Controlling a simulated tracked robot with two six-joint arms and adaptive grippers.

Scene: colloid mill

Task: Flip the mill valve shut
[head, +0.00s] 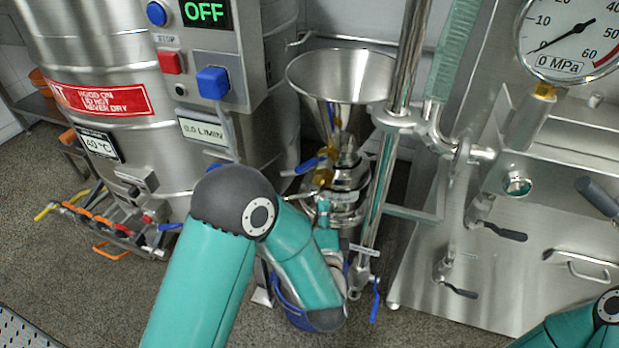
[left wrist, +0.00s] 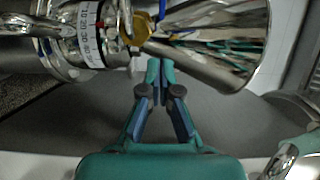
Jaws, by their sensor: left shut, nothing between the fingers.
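The colloid mill (head: 347,190) stands in the middle of the head view under a wide steel funnel (head: 338,72). Between them is a brass valve (head: 323,178) with a blue lever (head: 310,165) that points left. In the left wrist view the brass part (left wrist: 135,28) is just above my fingertips, beside the funnel (left wrist: 215,40); the lever is hard to make out there. My left gripper (head: 323,207) is shut and empty, just below the valve in the head view; its fingers show clearly in the left wrist view (left wrist: 160,68). I cannot tell whether it touches anything. My right gripper is out of view.
A steel tank with a control box (head: 205,70) reading OFF stands left. A vertical pipe (head: 400,85) rises right of the funnel. Another blue lever (head: 375,298) hangs low near the pipe's foot. A steel panel with a pressure gauge (head: 570,38) and black-handled valves is right.

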